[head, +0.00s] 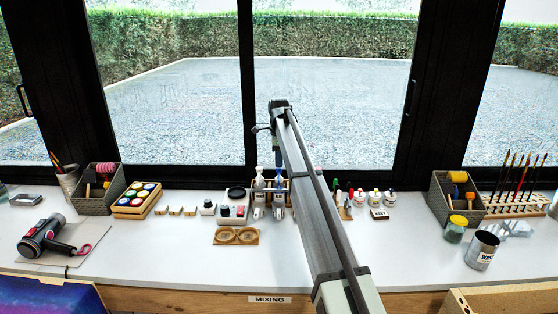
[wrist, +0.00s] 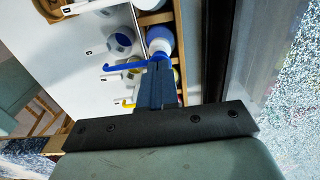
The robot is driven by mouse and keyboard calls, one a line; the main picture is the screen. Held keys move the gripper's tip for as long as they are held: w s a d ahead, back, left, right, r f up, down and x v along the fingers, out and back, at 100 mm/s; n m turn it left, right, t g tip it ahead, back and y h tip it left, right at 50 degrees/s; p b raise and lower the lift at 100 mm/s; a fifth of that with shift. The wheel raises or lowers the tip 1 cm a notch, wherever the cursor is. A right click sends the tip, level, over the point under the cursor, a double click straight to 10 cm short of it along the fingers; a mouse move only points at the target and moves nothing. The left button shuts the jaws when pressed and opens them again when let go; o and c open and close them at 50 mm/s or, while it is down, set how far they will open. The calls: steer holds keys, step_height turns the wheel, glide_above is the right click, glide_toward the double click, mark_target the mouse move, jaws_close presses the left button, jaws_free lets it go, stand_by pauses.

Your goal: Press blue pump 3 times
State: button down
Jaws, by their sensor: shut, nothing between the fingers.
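In the head view the blue pump (head: 279,181) stands in the wooden rack, partly behind my arm. My gripper (wrist: 160,68) is shut and empty. Its fingertips are at the collar end of the blue pump's head; I cannot tell whether they touch it. In the head view my gripper (head: 279,160) points down over the pump.
A white pump (head: 260,181) stands just left of the blue one. A yellow pump (wrist: 126,103) sits on the other side, hidden by my arm in the head view. The wooden rack (wrist: 156,18) surrounds the bottles. The window stands close behind.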

steer(key=shift+f, duration=0.85)
stand_by(0.5)
steer(key=shift+r, duration=1.05)
steer(key=shift+r, duration=1.5)
